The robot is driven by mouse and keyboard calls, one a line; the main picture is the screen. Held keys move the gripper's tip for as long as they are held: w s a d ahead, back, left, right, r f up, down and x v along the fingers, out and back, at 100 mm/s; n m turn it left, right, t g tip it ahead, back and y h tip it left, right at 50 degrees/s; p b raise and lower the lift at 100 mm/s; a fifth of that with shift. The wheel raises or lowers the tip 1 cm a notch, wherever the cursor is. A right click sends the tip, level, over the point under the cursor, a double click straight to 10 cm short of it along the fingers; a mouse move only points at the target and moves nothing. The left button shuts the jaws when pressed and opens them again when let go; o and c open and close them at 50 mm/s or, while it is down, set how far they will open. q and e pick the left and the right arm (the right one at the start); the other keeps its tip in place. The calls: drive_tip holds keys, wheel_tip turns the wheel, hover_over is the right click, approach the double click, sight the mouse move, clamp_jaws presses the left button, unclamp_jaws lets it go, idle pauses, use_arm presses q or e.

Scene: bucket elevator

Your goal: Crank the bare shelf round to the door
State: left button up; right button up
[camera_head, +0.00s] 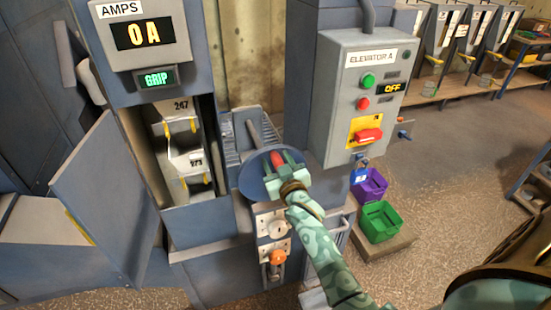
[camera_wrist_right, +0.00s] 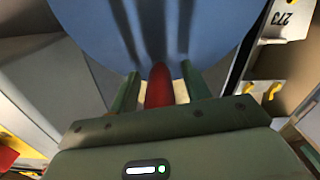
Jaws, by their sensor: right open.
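A blue crank disc (camera_head: 257,178) with a red handle (camera_head: 277,160) faces me at the elevator's side. My right gripper (camera_head: 280,170) is at the handle, its fingers open. In the right wrist view, the red handle (camera_wrist_right: 159,86) stands between the two green fingers (camera_wrist_right: 157,90), with a gap visible beside it. The door panel (camera_head: 100,195) is swung open on the left. In the doorway are pale shelves, one tagged 247 (camera_head: 181,106) and one tagged 173 (camera_head: 195,163). I cannot tell if either is bare. My left gripper is out of view.
The ELEVATOR A box (camera_head: 352,95) shows OFF and a red switch (camera_head: 368,135). Purple (camera_head: 371,184) and green (camera_head: 380,222) bins sit to the right. Floor beyond is open.

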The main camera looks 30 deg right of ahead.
drive_tip(key=shift+s+r, duration=0.1)
clamp_jaws()
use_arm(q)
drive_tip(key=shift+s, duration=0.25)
